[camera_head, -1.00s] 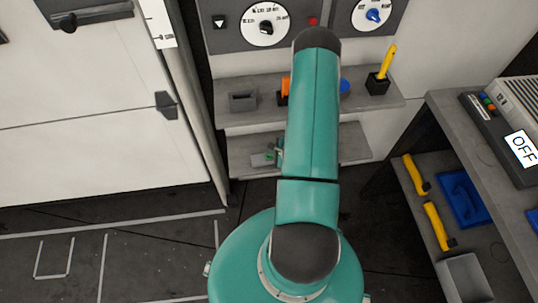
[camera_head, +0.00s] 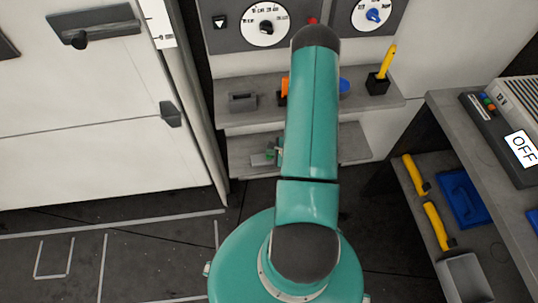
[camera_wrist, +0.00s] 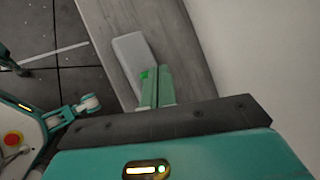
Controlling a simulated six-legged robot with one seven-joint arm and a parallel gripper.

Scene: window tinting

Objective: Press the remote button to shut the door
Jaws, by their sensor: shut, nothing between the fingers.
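The remote (camera_wrist: 131,52) is a light grey slab on a grey shelf; in the head view it (camera_head: 260,160) lies on the lower shelf. Its green button (camera_wrist: 146,73) shows right at the tips of my gripper (camera_wrist: 156,74). My gripper is shut and empty, its green fingers over the near end of the remote. I cannot tell whether they touch the button. In the head view my arm hides most of the gripper. The large white door (camera_head: 95,110) at left has a dark handle and a dark latch; its right edge is close to the frame post.
The upper shelf (camera_head: 330,98) holds a grey box, an orange item and a yellow tool in a black holder (camera_head: 378,84). Dials are on the wall panel above. A bench (camera_head: 450,110) with a device marked OFF stands at right. White lines mark the open floor.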

